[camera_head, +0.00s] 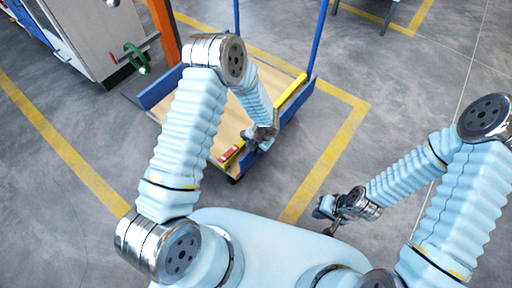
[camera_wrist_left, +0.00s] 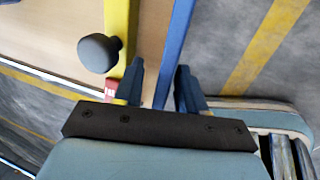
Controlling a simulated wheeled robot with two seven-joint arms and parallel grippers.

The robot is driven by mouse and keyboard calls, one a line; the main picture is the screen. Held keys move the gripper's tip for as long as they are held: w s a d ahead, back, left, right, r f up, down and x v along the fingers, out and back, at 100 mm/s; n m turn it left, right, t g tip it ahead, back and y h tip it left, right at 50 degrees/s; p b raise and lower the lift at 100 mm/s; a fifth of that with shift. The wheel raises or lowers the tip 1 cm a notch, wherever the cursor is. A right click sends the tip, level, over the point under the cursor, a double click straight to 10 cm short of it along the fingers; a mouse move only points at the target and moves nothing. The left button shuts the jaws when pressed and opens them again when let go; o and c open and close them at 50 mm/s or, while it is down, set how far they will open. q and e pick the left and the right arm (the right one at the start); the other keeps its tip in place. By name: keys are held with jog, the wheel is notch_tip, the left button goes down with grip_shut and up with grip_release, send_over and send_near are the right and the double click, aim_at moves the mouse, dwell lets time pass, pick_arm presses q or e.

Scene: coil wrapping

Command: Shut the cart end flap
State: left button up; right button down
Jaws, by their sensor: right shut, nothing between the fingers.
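The cart (camera_head: 205,130) has a wooden deck and blue edge boards. Along its right edge runs a yellow bar (camera_head: 291,92) with a red end (camera_head: 229,155), beside a blue board (camera_head: 289,108). I cannot tell which of these is the end flap. My left gripper (camera_head: 264,138) is over this edge, partly hidden by its arm. In the left wrist view, its fingers (camera_wrist_left: 160,88) are apart, with the blue board (camera_wrist_left: 176,45) passing between or below them. A black knob (camera_wrist_left: 98,53) on the yellow bar (camera_wrist_left: 117,25) is left of the fingers. My right gripper (camera_head: 323,208) is shut and empty, away from the cart.
Blue posts (camera_head: 319,40) rise at the cart's far side. An orange post (camera_head: 163,32) stands behind it. A grey cabinet (camera_head: 95,35) and a green handwheel (camera_head: 137,57) are at upper left. Yellow lines (camera_head: 330,160) mark the floor, which is clear to the right.

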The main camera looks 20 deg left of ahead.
pick_arm(q)
jog(key=shift+s+d, duration=0.1)
dwell(0.4)
jog(key=shift+r, duration=0.1)
jog(key=p+v, duration=0.1)
jog(key=v, duration=1.2)
jog(key=shift+r, duration=0.25)
jog(key=shift+d, duration=0.1)
jog(key=s+d+f+m+h, duration=0.1)
jog(key=s+f+m+h, duration=0.2)
jog(key=m, duration=1.2)
jog(key=s+d+f+m+h, duration=0.1)
jog(key=s+f+m+h, duration=0.2)
jog(key=s+m, duration=1.1)
notch_tip(320, 180, down, 4)
jog(key=shift+s+d+r+m+h, duration=0.1)
jog(key=shift+s+d+m+h, duration=0.25)
jog(key=shift+m, duration=0.45)
jog(key=shift+w, duration=0.1)
